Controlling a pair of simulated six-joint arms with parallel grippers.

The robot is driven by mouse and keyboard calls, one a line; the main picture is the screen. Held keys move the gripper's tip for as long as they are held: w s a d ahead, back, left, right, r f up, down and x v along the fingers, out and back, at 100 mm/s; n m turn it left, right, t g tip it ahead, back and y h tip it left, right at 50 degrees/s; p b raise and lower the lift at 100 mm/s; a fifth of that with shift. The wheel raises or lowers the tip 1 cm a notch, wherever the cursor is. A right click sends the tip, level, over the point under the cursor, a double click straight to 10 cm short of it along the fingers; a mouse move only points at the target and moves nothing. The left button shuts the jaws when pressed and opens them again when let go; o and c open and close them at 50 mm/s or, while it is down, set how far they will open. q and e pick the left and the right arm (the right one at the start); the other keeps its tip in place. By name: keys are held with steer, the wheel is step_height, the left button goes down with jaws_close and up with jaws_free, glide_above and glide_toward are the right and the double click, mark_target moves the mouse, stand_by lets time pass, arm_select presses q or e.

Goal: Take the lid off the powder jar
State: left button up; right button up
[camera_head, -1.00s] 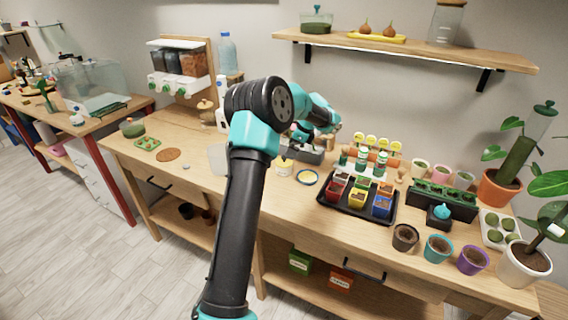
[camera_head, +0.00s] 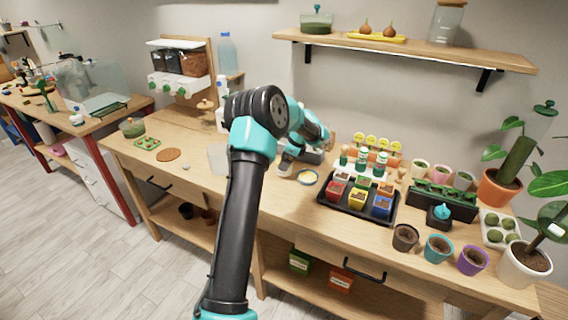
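The small pale, yellowish jar that stood left of the blue-rimmed disc is now mostly or wholly hidden behind my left gripper (camera_head: 285,168). I take it to be the powder jar, but its lid cannot be made out. The gripper is low over the bench at the jar's spot. Its fingers are small and partly covered by the wrist, so I cannot tell whether they are open or shut, or whether they touch the jar. My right gripper is not in view.
A black tray of coloured pots (camera_head: 330,202) stands right of the disc. White-and-green bottles (camera_head: 362,160) stand behind the tray. A grey box (camera_head: 312,156) is behind the gripper. A brown round mat (camera_head: 168,155) lies at left; the bench (camera_head: 190,180) around it is mostly clear.

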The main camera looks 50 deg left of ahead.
arm_select(q)
steer(key=shift+a+f, duration=0.1)
steer(key=shift+f, duration=0.15)
steer(key=shift+c, duration=0.5)
steer(key=c, duration=0.8)
steer(key=shift+c, duration=0.2)
steer(key=shift+r, duration=1.75)
steer(key=s+d+r, duration=0.1)
steer(key=s+d, duration=0.9)
steer(key=d, duration=0.2)
steer(key=shift+s+r, duration=0.25)
steer(key=shift+s, duration=0.15)
